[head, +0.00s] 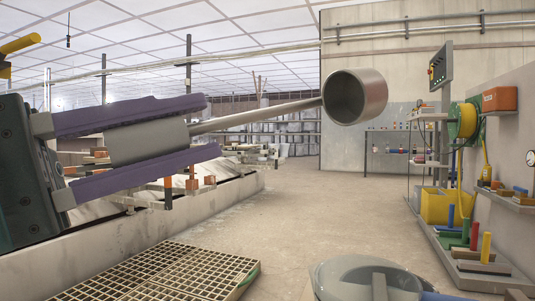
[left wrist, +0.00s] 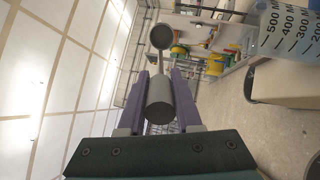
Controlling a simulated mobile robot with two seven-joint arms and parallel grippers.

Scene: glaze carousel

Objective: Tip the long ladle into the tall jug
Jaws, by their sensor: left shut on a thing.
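My left gripper (head: 208,126) is shut on the thick grey handle (head: 146,142) of the long ladle. The ladle's thin shaft runs right to its metal cup (head: 355,97), held in the air with its open mouth turned towards the head camera. I cannot see any contents in the cup. In the left wrist view, the handle (left wrist: 159,103) sits between the purple fingers and the cup (left wrist: 161,37) is beyond. My right gripper is not in view.
A wooden grating (head: 150,277) lies at lower left, beside a low concrete wall (head: 120,240). Shelves and a yellow bin (head: 437,207) line the right. The floor (head: 300,210) between is clear.

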